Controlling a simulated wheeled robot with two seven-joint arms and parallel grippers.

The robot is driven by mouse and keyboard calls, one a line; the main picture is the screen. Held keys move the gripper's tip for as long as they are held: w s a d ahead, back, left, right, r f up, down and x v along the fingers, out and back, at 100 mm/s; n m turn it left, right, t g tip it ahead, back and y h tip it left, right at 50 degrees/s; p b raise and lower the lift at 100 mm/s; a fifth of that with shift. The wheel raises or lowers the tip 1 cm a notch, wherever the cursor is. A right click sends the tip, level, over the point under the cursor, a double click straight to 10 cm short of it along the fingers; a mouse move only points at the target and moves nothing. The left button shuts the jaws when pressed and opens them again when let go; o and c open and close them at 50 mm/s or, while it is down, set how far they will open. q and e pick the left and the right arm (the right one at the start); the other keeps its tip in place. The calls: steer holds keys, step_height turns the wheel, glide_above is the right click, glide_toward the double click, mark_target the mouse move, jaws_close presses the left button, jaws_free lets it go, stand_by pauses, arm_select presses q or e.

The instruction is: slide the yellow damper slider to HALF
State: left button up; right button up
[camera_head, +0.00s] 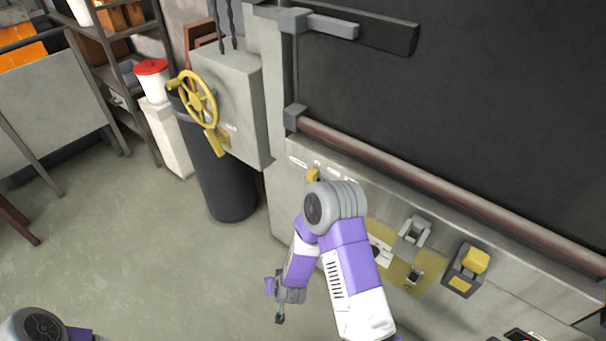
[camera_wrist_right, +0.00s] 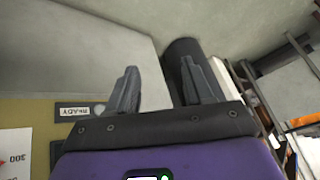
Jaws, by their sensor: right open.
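A small yellow knob (camera_head: 313,175), which looks like the damper slider, sits at the left end of the grey front panel, beside a row of small pale labels (camera_head: 334,172). My right arm's grey joint partly covers it and hides the track to its right. The label words are too small to read. My right gripper (camera_head: 279,301) hangs below and left of the knob, well apart from it, in front of the panel. In the right wrist view its two grey fingers (camera_wrist_right: 160,88) are spread with nothing between them. My left gripper is out of view.
A yellow handwheel (camera_head: 197,98) and yellow lever (camera_head: 216,142) stick out from a grey box at left. A dark bin (camera_head: 226,190) stands below. A yellow switch (camera_head: 475,261) is on the panel's right. The wrist view shows a READY label (camera_wrist_right: 74,111). Floor at left is clear.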

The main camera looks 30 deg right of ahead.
steer(key=w+d+r+m+t+h, duration=0.1)
steer(key=w+d+r+t+h, duration=0.3)
steer(key=w, duration=0.4)
steer(key=m+g+h+b, duration=0.2)
steer(key=m+g+h, duration=0.2)
steer(key=m+h, duration=0.6)
glide_toward(310, 176)
step_height(310, 176, down, 2)
steer(key=w+d+n+h, duration=0.1)
steer(key=d+n+h, duration=0.1)
steer(key=shift+t, duration=0.3)
steer(key=b+x, duration=0.1)
steer(key=x, duration=0.6)
steer(key=shift+w, duration=0.15)
steer(key=shift+c, duration=0.5)
jaws_close()
